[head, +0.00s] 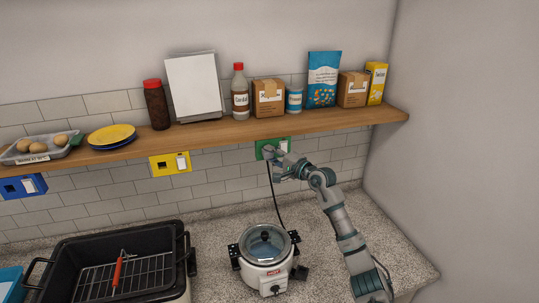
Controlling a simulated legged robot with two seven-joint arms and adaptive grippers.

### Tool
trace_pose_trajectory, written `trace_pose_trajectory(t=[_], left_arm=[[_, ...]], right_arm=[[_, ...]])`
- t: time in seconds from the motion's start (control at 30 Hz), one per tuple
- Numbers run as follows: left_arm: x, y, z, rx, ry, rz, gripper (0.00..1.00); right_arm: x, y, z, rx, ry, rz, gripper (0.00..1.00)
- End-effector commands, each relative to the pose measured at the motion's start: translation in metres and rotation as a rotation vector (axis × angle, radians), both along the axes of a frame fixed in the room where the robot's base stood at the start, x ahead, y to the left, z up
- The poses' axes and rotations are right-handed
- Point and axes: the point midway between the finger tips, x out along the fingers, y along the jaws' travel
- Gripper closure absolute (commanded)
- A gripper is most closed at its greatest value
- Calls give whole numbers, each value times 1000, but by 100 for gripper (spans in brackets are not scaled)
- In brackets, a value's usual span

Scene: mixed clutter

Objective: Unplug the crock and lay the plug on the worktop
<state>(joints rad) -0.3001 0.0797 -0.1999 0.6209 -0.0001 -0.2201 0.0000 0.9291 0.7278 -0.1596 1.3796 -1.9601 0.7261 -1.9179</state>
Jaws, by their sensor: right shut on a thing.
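The white crock (266,258) stands on the speckled worktop (330,232) with a glass lid and dark handles. Its black cord (278,205) rises behind it to the green wall socket (285,145) under the shelf. My right gripper (270,156) is at the left part of this socket, shut on the plug at the top end of the cord. The gripper hides most of the plug, so I cannot tell whether its pins are in the socket. My left gripper is not in view.
A black roasting pan (65,258) with a rack and a red-handled tool stands at the left. A wooden shelf (215,131) with jars, boxes and packets overhangs the sockets, including yellow (170,164) and blue (22,187) ones. Worktop right of the crock is clear, below my right arm.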

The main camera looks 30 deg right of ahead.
Motion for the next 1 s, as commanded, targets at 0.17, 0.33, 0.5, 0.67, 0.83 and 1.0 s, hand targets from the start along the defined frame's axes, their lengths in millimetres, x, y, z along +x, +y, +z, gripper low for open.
trace_pose_trajectory(t=[0.17, 0.33, 0.5, 0.67, 0.83, 1.0], left_arm=[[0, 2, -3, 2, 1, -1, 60], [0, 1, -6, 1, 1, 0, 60], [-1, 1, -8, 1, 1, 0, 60], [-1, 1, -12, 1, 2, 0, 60], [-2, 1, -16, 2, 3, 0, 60], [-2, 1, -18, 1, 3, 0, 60]], right_arm=[[-6, 6, -4, -2, 6, 10, 100], [-15, 9, -4, -2, 8, 9, 100], [-25, 11, -3, -2, 5, 9, 100], [-34, 10, -3, 0, 3, 7, 100], [-43, 10, -3, 1, 2, 6, 100], [-49, 12, -2, 2, 2, 5, 100]])
